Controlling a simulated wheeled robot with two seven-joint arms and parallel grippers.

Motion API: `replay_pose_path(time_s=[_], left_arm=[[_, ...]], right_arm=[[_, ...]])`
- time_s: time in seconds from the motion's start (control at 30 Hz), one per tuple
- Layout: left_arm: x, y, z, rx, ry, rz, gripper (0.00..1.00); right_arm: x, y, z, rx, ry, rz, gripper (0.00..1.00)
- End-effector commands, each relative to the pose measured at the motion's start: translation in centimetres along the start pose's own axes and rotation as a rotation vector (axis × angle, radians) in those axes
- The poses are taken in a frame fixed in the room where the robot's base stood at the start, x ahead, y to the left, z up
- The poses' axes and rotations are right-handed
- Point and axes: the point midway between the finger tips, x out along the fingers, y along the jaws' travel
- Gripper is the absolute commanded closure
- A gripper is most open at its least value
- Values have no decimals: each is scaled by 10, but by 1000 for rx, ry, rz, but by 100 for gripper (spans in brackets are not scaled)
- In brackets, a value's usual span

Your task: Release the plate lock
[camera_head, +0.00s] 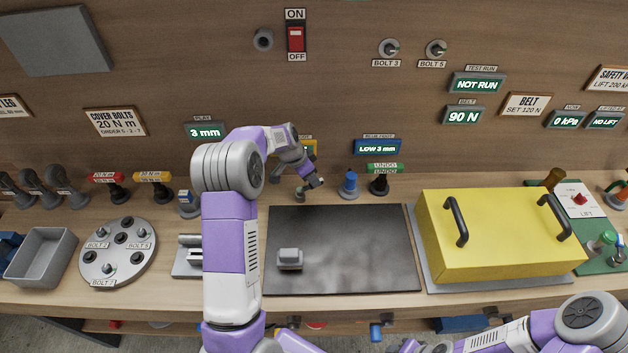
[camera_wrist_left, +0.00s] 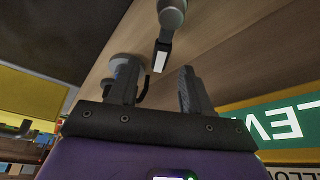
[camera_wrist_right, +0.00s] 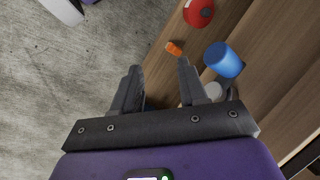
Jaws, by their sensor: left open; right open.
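No label reading plate lock shows in any view. A dark flat plate (camera_head: 345,270) lies on the middle of the bench with a small grey block (camera_head: 289,259) on its left part. My left gripper (camera_head: 313,184) is above the bench just behind the plate's back edge. In the left wrist view my left gripper (camera_wrist_left: 158,78) is open and empty. A grey lever with a white tip (camera_wrist_left: 164,50) shows just beyond and between its fingers. A round grey base (camera_wrist_left: 128,68) is partly hidden behind one finger. My right gripper (camera_wrist_right: 160,68) is open and empty, low by the bench front.
A blue knob (camera_head: 349,186) and a black-topped knob (camera_head: 379,185) stand to the right of my left gripper. A yellow cover (camera_head: 500,240) with two black handles fills the right. A round bolt plate (camera_head: 118,252) and grey bin (camera_head: 40,256) are at left.

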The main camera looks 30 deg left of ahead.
Motion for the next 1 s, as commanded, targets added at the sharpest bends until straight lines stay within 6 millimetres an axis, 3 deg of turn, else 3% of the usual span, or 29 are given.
replay_pose_path(time_s=[0.2, 0.57, 0.9, 1.0], left_arm=[[29, 0, 0, 1, -1, 0, 51], [35, 0, 0, 0, 0, -1, 51], [35, 0, 0, 0, 0, -1, 100], [35, 0, 0, 0, 0, -1, 100]], right_arm=[[2, 0, 0, 0, 1, 0, 57], [2, 1, 0, 0, 1, 0, 57], [2, 1, 0, 0, 1, 0, 57], [2, 1, 0, 0, 1, 0, 57]])
